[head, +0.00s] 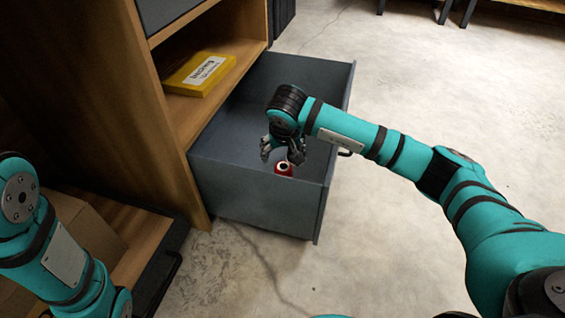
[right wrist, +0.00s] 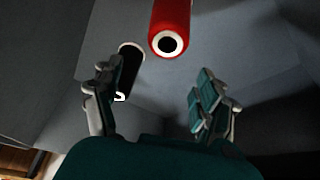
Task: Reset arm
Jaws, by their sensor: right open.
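My right gripper (head: 281,154) is open, pointing down inside the open grey drawer (head: 252,200). A red spool-like object (head: 284,169) with a white and black end shows just below the fingers in the head view. In the right wrist view, the red object (right wrist: 172,25) lies beyond the open fingers (right wrist: 155,88), with nothing held between them. A black cylinder with a white rim (right wrist: 130,64) lies beside it, partly behind the left finger. My left arm shows at the left edge, but its gripper is out of view.
The drawer belongs to a wooden cabinet (head: 150,110). A yellow box (head: 197,73) lies on the shelf above it. A cardboard box (head: 88,228) stands at the lower left. The concrete floor (head: 430,80) right of the drawer is clear.

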